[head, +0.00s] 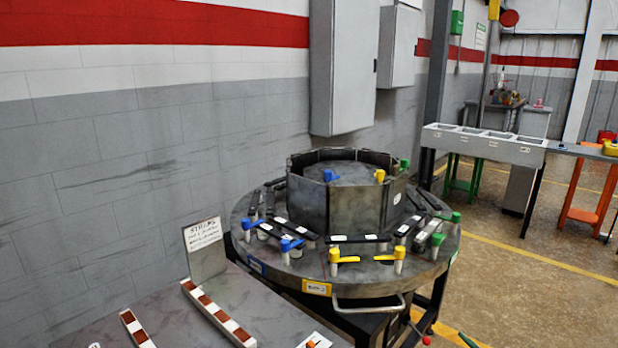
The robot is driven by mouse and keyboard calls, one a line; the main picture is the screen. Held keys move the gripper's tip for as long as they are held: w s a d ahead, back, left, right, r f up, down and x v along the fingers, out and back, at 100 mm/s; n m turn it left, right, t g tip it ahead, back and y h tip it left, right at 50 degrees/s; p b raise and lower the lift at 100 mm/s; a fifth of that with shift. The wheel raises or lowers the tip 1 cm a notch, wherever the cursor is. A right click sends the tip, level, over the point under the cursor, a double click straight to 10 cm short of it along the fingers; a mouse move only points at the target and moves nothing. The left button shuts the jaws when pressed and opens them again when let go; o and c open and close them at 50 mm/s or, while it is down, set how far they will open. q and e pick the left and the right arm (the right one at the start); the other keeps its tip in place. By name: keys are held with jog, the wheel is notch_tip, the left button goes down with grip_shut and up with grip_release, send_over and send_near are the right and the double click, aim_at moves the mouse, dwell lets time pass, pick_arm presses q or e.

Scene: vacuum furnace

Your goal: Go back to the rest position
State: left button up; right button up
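Neither of my grippers shows in the head view, and no part of my arms can be made out. A round dark metal table (350,285) stands in the middle, with a raised polygonal metal ring (335,208) on top. Dark flat bars (355,239) lie around the ring. Blue clamps (287,246), yellow clamps (340,258) and green clamps (437,240) stand around the rim. A handle (368,306) projects from the table's front edge.
A grey table (265,300) at the front left carries red-and-white strips (218,313) and a sign (203,235). A grey bin bench (485,143) stands at the back right. Grey cabinets (342,65) hang on the wall. The floor (530,290) at the right is open.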

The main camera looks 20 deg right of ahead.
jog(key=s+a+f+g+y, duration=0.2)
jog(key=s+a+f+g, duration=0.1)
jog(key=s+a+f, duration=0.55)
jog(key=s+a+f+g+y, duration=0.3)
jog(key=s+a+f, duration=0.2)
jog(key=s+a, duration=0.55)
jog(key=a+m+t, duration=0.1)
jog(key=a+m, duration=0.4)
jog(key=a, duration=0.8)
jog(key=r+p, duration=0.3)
jog(key=p, duration=0.1)
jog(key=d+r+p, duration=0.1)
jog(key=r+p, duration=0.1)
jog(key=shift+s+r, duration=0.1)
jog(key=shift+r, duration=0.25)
